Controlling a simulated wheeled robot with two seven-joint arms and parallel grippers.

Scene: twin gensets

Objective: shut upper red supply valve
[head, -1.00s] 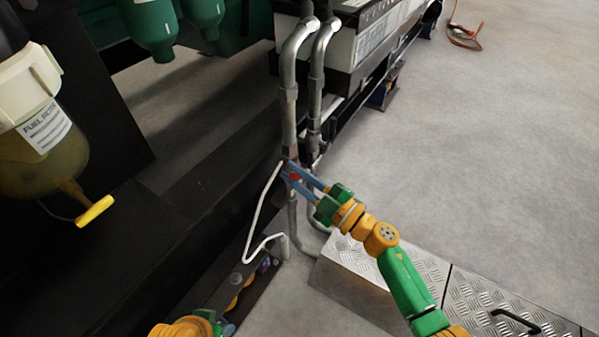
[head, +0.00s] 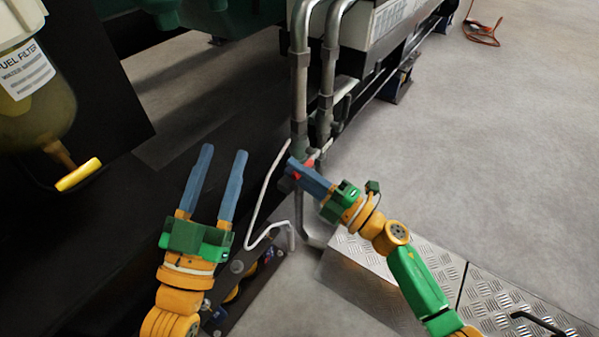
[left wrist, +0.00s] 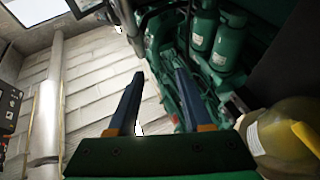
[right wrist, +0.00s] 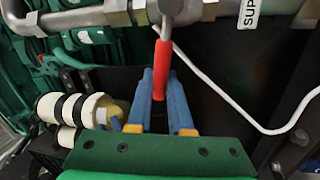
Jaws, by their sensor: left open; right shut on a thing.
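The red valve handle (right wrist: 162,68) hangs from a metal valve body (right wrist: 172,10) on a grey pipe in the right wrist view. In the head view only bits of the red handle (head: 309,163) show beside the pipes. My right gripper (head: 292,166) is shut on this handle; its blue fingers (right wrist: 160,78) sit either side of the handle's lower part, hiding some of it. A white label reading "SUP" (right wrist: 249,10), cut off, is on the pipe. My left gripper (head: 223,150) is open and empty, left of the pipes; its spread fingers also show in the left wrist view (left wrist: 155,80).
Two vertical grey pipes (head: 299,75) rise beside the right gripper. A thin white line (head: 262,195) bends between the grippers. A fuel filter with a yellow handle (head: 78,174) is at left. Tread-plate covers (head: 440,265) lie at lower right; open floor (head: 480,140) beyond.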

